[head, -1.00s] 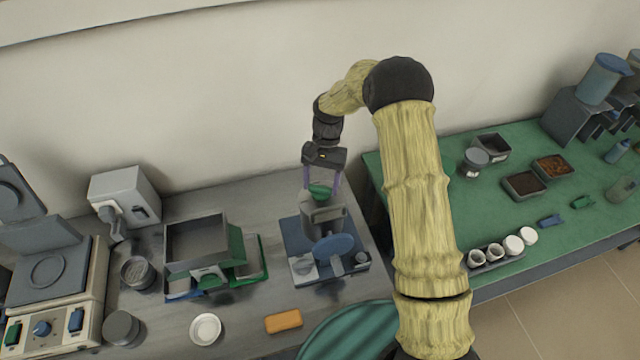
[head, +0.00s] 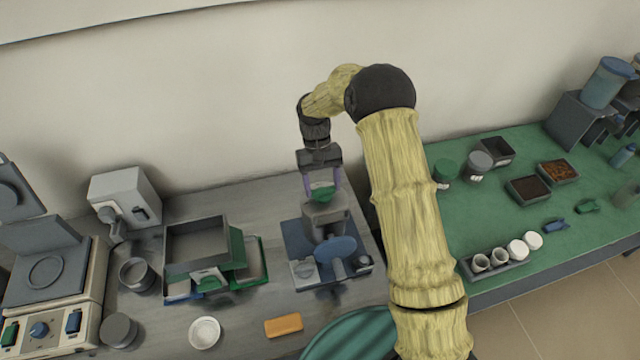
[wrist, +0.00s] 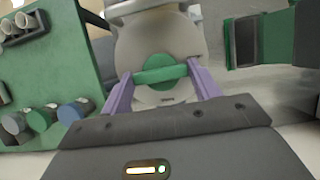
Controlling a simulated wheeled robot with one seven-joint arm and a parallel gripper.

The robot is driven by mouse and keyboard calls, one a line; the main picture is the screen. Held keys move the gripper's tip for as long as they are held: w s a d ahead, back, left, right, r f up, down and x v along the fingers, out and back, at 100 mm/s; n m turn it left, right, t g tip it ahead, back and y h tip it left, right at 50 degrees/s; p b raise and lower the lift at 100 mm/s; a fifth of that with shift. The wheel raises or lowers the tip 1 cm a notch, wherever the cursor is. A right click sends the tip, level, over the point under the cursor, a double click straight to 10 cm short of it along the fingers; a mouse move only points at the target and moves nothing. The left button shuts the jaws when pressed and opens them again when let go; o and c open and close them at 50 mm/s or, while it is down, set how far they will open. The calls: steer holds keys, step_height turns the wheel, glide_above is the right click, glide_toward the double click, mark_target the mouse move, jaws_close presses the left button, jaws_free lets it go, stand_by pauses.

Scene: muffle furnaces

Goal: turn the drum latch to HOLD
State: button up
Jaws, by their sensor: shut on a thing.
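The drum (head: 323,215) is a grey rounded body on a blue base (head: 295,232) on the grey bench. The drum latch (head: 322,193) is a green knob on top of it. In the wrist view the latch (wrist: 160,74) is a green disc with a raised bar, on the drum's round grey face (wrist: 150,42). My gripper (head: 322,183) is above the drum, pointing down, with its purple fingers on both ends of the bar. It is shut on the latch. I cannot read a HOLD mark in either view.
A blue disc (head: 335,247) stands at the drum's front. A grey open box (head: 196,243) is to the left, with an orange block (head: 283,325) in front. The green table (head: 450,215) at right carries jars, trays and a cup rack (head: 494,265). My arm hides part of it.

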steer(key=shift+s+f, duration=0.1)
steer(key=shift+s, duration=0.05)
steer(key=o, duration=1)
steer(key=shift+w+r+b, duration=0.3)
steer(key=shift+r, duration=0.3)
steer(key=b+v, duration=0.2)
steer(key=v, duration=1.4)
steer(key=shift+r+b, duration=0.2)
steer(key=shift+b, duration=0.2)
steer(key=shift+s+d, duration=0.1)
steer(key=shift+d, duration=0.05)
